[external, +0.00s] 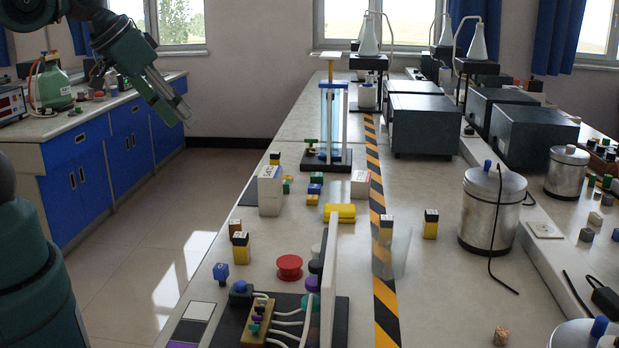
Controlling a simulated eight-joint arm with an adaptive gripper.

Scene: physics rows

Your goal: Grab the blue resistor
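A small blue block (220,271) stands at the near left edge of the lab bench; it may be the blue resistor, but no label confirms this. Another small blue piece (314,189) lies farther back among coloured blocks, left of the yellow block. My gripper (187,113) hangs at the upper left, over the floor gap between the benches and well apart from both blue pieces. It points down and to the right. Nothing shows held in it, and its finger opening is not clear from this side.
A red spool (289,267), yellow-black blocks (242,248) and a white box (270,191) stand nearby. A tall apparatus (333,120) rises behind, and a thin upright panel (328,285) stands in front. Metal cans (490,212) are at right. Striped tape runs along the bench.

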